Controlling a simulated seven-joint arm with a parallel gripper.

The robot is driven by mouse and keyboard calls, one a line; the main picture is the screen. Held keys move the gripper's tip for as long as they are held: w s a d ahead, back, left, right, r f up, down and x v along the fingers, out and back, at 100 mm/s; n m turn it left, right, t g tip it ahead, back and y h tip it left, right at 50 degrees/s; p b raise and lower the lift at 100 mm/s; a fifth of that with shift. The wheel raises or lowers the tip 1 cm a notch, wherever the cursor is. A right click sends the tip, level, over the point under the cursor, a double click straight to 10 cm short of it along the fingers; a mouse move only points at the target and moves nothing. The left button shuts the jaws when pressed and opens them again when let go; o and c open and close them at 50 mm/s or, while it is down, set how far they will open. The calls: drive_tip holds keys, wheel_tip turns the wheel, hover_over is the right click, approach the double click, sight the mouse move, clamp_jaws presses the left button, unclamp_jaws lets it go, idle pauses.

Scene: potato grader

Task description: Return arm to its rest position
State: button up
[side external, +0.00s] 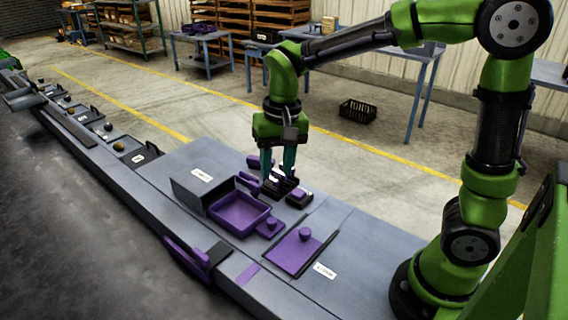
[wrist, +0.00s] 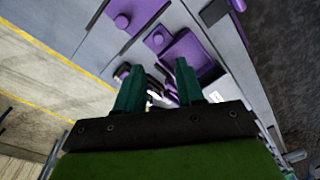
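My gripper (side external: 278,174) points straight down over the grey workbench (side external: 350,240). Its two teal fingers are apart, and I see nothing clearly held between them. It hangs just above a dark slotted holder (side external: 281,186) with small white pieces; I cannot tell if the fingertips touch it. In the wrist view the gripper (wrist: 160,82) also shows its fingers parted, with small white and dark items beyond them, partly hidden.
A purple tray (side external: 238,213) and a grey labelled box (side external: 199,190) stand left of the gripper. A purple knobbed plate (side external: 292,254) lies in front. A small dark block (side external: 299,199) sits right of the holder. A conveyor (side external: 75,130) runs to the far left. The air above is clear.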

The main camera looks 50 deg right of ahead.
drive_tip(key=s+d+r+n+t+y, duration=0.1)
drive_tip(key=s+r+t, duration=0.4)
drive_tip(key=s, duration=0.6)
drive_tip(key=shift+s+d+r+n+t, duration=0.2)
drive_tip(key=shift+s+d+n+t, duration=0.2)
drive_tip(key=shift+d+n+t, duration=0.3)
